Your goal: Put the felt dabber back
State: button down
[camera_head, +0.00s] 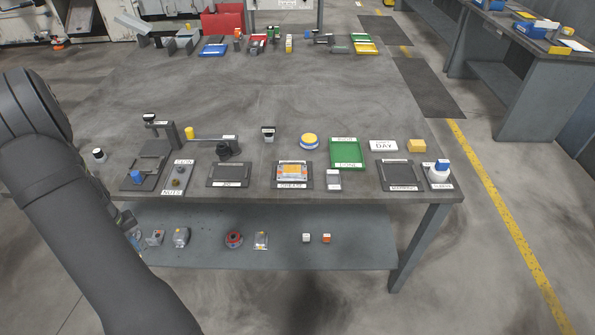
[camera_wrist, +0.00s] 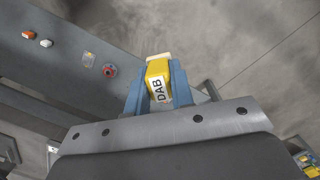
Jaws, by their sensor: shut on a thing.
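The felt dabber (camera_wrist: 158,75) is a yellow block with a white "DAB" label and a pale end. In the wrist view it sits between the blue fingers of my gripper (camera_wrist: 157,85), which is shut on it. In the head view my arm covers the left side, and the gripper and dabber are mostly hidden near the table's left front corner. In the wrist view the dabber is over bare floor, beside the grey lower shelf (camera_wrist: 75,65). I cannot tell which spot on the table belongs to the dabber.
The table (camera_head: 270,100) has a front row of items: a grey stand (camera_head: 155,150), a dark tray (camera_head: 228,175), a filled tray (camera_head: 292,189), a green tray (camera_head: 345,155), another dark tray (camera_head: 402,177), and a white bottle (camera_head: 439,174). The table's middle is clear.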

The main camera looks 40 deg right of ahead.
jog(key=s+d+r+m, duration=0.1)
jog(key=d+m, duration=0.3)
jog(key=d, duration=0.7)
jog(key=s+d+r+m, duration=0.2)
jog(key=d+r+m, duration=0.2)
jog(key=d, duration=0.8)
jog(key=s+d+r+m+t+y, duration=0.1)
jog(key=d+m, duration=0.4)
jog(key=d, duration=0.6)
jog(key=shift+s+d+r+m, duration=0.2)
jog(key=shift+s+r+m, duration=0.1)
jog(key=shift+s+r, duration=0.4)
jog(key=s+d+r+m, duration=0.3)
jog(key=s+d+m, duration=0.1)
jog(key=s+d, duration=0.5)
jog(key=s+d+r+m+t, duration=0.1)
jog(key=s+d+r+m, duration=0.2)
jog(key=s+d+m, duration=0.5)
jog(key=s+d+r+m, duration=0.1)
jog(key=s+d+r, duration=0.1)
jog(key=s+d, duration=0.75)
jog(key=w+f, duration=0.2)
jog(key=w, duration=0.1)
jog(key=w+a+f, duration=0.1)
jog(key=w+f, duration=0.1)
jog(key=w, duration=0.1)
jog(key=w+f, duration=0.2)
jog(key=w, duration=0.1)
jog(key=shift+a+f, duration=0.15)
jog(key=shift+f, duration=2.05)
